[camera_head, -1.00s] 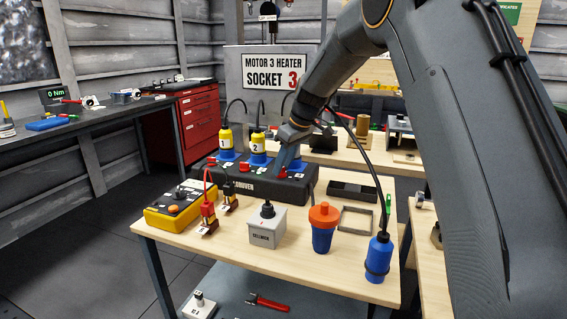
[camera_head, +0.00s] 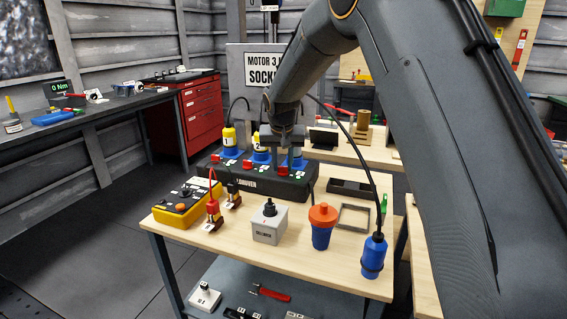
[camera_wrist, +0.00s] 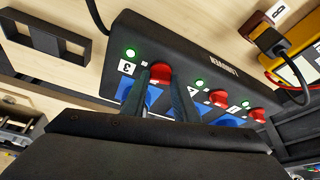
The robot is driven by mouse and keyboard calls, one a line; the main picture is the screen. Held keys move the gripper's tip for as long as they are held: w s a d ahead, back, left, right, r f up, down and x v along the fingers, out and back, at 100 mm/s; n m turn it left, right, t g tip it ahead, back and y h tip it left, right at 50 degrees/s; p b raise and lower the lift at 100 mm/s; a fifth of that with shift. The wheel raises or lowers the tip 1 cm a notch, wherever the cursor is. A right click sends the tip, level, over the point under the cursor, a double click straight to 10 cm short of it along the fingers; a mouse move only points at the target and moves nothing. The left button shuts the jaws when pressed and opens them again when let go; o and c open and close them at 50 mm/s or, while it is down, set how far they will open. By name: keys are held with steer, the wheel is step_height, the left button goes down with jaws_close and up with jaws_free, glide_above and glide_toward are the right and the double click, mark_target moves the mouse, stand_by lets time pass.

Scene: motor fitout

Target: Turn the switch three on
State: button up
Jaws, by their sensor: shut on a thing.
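The black switch box (camera_head: 255,184) stands on the wooden bench; it also shows in the wrist view (camera_wrist: 200,62). It carries red rotary switches, blue sockets and small green lamps. Switch three (camera_wrist: 160,73) is a red knob beside the label 3 (camera_wrist: 126,67). The green lamp (camera_wrist: 130,52) next to that label is lit. My gripper (camera_wrist: 157,80) is shut on this red knob, one dark finger on each side. In the head view my gripper (camera_head: 287,150) is over the right part of the box and hides much of switch three.
Yellow plugs 1 (camera_head: 229,137) and 2 (camera_head: 257,142) sit in the left sockets. An empty black tray (camera_head: 352,187) lies to the right.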

steer(key=shift+w+a+m+h+b, duration=0.15)
steer(key=shift+m+h+b, duration=0.5)
steer(key=shift+m, duration=0.95)
steer(key=o, duration=1.1)
steer(key=shift+c, duration=0.2)
steer(key=b+v, duration=0.1)
steer(key=v, duration=0.6)
steer(key=shift+r, duration=0.4)
